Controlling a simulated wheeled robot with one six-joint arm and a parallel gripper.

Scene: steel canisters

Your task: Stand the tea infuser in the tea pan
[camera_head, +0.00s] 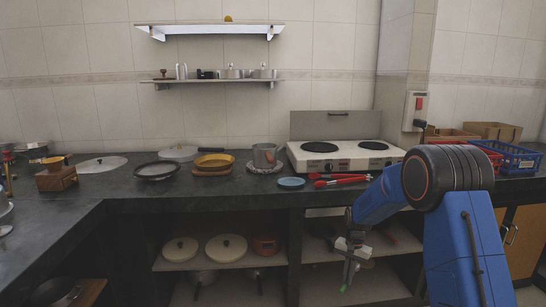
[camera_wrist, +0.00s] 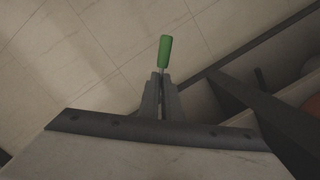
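My gripper (camera_head: 347,268) hangs low in front of the counter's front edge, at the open lower shelves. In the wrist view its fingers (camera_wrist: 161,92) are closed around a thin piece with a green handle (camera_wrist: 165,52). The green end (camera_head: 343,287) points down and away from the gripper in the head view. It looks like the tea infuser, but its other end is hidden between the fingers. A steel pot (camera_head: 265,155), which may be the tea pan, stands upright on a pale mat on the counter, left of the stove and well above my gripper.
A two-plate stove (camera_head: 345,156) stands behind red-handled utensils (camera_head: 340,179) and a blue dish (camera_head: 291,183). A yellow pan (camera_head: 214,161) and a dark-rimmed pan (camera_head: 157,170) are further left. Red and blue crates (camera_head: 510,158) are at the right. The counter's edge overhangs the lower shelves.

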